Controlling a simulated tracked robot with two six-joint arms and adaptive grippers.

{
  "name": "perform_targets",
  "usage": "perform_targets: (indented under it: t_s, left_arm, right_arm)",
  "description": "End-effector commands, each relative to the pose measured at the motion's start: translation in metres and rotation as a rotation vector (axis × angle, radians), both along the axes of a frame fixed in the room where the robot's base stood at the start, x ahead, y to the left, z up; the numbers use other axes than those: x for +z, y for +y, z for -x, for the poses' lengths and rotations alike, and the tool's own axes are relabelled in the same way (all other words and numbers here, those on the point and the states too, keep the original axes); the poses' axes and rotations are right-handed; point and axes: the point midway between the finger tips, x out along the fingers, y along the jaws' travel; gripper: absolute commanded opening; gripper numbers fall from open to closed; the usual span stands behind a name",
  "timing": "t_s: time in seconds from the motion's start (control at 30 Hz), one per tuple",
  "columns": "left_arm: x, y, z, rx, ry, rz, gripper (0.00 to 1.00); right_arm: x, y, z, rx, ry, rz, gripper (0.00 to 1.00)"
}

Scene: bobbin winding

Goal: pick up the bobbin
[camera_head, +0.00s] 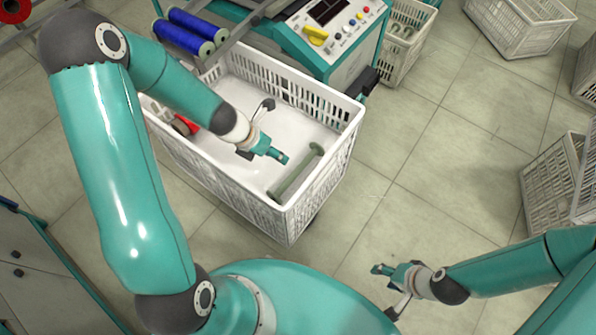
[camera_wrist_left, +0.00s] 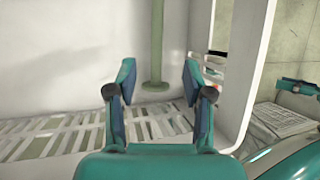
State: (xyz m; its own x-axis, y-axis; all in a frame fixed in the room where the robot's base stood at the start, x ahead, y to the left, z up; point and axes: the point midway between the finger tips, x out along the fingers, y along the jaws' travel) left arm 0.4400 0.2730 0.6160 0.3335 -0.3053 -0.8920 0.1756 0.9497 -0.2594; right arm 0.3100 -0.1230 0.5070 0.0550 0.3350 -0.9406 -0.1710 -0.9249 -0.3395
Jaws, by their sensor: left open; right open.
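The bobbin (camera_head: 296,174) is a grey-green spool with flanged ends, lying in the near right part of the white crate (camera_head: 290,218). In the left wrist view the bobbin (camera_wrist_left: 156,45) runs up the picture, its near flange between the open fingertips. My left gripper (camera_head: 266,152) is inside the crate, open and empty, to the left of the bobbin's far end in the head view. It shows no contact with the bobbin. My right gripper (camera_head: 386,284) is open and empty over the floor, outside the crate to the right.
The crate's slotted walls surround my left gripper. A red object (camera_head: 185,125) is in the crate's left part. A machine with a control panel (camera_head: 330,25) and blue spools (camera_head: 192,25) stands behind. More white crates (camera_head: 548,180) stand at the right; the floor between is clear.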

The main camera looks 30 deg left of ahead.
Motion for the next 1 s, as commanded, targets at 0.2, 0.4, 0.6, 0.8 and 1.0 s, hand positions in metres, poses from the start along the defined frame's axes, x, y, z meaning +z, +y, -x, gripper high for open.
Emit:
perform_targets:
  t_s: [0.2,0.4,0.6,0.8,1.0]
  left_arm:
    - [-0.049,-0.011,-0.012,0.005,0.001,-0.001,0.51]
    - [-0.079,-0.021,-0.024,0.008,0.001,0.000,0.51]
    - [-0.088,-0.024,-0.028,0.009,0.001,-0.002,0.51]
    - [-0.100,-0.026,-0.030,0.009,0.001,-0.002,0.51]
    - [-0.125,-0.031,-0.033,0.010,0.001,-0.001,0.51]
  right_arm:
    - [-0.042,0.000,0.000,0.000,0.001,0.000,0.51]
    - [-0.066,0.000,0.000,0.000,0.000,0.000,0.51]
    - [-0.073,0.000,0.000,0.000,0.000,0.000,0.51]
    - [-0.083,0.000,0.000,0.000,0.000,0.000,0.51]
    - [-0.108,0.000,0.000,0.000,0.000,0.000,0.51]
